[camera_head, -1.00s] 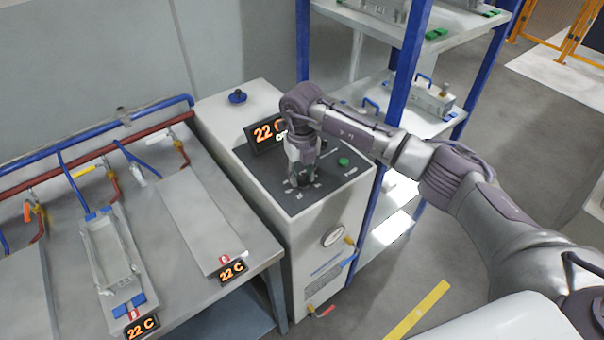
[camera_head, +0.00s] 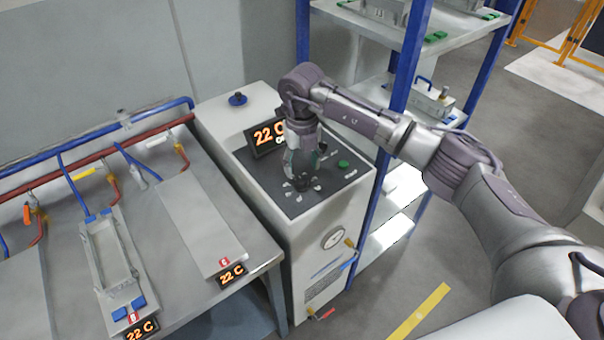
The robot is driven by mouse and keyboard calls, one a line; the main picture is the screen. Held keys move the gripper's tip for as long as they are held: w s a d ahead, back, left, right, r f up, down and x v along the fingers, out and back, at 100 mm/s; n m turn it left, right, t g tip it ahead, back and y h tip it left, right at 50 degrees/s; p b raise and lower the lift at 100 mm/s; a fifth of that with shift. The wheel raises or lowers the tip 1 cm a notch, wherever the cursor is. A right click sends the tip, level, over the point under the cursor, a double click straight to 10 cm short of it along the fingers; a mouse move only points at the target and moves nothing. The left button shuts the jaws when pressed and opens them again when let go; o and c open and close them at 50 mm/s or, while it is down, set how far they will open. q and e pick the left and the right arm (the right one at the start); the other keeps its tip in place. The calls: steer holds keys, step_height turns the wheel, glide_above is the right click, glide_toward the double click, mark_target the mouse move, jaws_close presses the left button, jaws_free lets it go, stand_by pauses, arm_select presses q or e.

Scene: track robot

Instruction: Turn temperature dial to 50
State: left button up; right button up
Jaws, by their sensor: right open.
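The white machine (camera_head: 262,220) has a dark top panel with a display (camera_head: 266,136) reading 22 C. The temperature dial (camera_head: 301,185) is a small dark knob with white marks around it, near the panel's front. My right gripper (camera_head: 302,172) points down just above the dial, open. Whether its fingers touch the dial cannot be told. My left gripper is not in view.
A green button (camera_head: 343,164) sits on the panel right of the gripper. A blue knob (camera_head: 237,98) stands at the machine's back. A metal table (camera_head: 165,268) with plates and pipes adjoins on the left. A blue-posted shelf (camera_head: 385,110) stands close behind on the right.

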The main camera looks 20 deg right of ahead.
mark_target(302, 178)
step_height(302, 178, up, 8)
steer(key=shift+f, duration=0.25)
